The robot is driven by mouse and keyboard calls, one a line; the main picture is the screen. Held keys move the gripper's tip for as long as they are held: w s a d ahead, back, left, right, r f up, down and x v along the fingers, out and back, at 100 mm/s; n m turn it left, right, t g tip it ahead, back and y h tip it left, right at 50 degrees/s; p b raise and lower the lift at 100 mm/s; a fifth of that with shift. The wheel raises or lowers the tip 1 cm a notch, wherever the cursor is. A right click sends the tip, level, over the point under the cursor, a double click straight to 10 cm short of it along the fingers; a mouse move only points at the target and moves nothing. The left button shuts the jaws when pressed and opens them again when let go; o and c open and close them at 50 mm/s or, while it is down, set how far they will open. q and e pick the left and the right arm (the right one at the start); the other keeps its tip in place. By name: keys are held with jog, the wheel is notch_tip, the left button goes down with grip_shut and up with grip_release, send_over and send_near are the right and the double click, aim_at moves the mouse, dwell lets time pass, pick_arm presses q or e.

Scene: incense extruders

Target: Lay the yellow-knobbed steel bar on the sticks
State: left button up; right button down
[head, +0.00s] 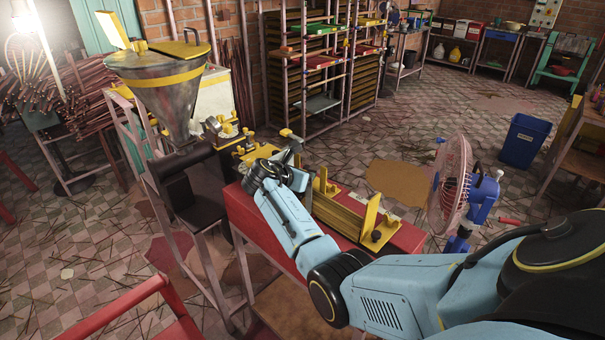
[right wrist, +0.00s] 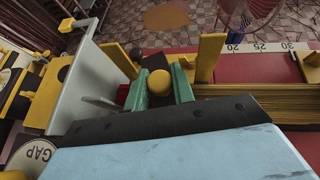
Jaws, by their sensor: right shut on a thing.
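My right gripper (right wrist: 163,84) is shut on the yellow knob (right wrist: 159,82), which sits between its green fingertips. The steel bar below the knob is mostly hidden by the gripper body, so I cannot tell whether it touches anything. The yellow-brown sticks (right wrist: 250,91) lie as a long bundle at the right of the right wrist view, and also show on the red bench in the head view (head: 342,214). In the head view my right gripper (head: 291,158) is at the left end of the sticks, partly hidden by its own wrist. My left gripper is not in view.
Upright yellow plates (right wrist: 209,57) stand near the knob. A grey metal plate (right wrist: 88,88) stands left of the gripper. The extruder with its funnel (head: 168,100) is left of the red bench (head: 408,238). A pink fan (head: 452,180) stands beyond the bench's right end.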

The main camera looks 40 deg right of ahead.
jog(key=shift+f, duration=0.1)
jog(key=c, duration=1.3)
grip_release()
jog(key=shift+o, duration=1)
jog(key=shift+w+f, duration=0.1)
jog(key=shift+f, duration=0.1)
jog(key=shift+s+a+f, duration=0.1)
jog(key=shift+s+f, duration=0.1)
jog(key=p+v, duration=0.2)
jog(key=v, duration=1.1)
jog(key=shift+w+r, duration=0.2)
jog(key=shift+r, duration=0.3)
jog(key=shift+a, duration=0.1)
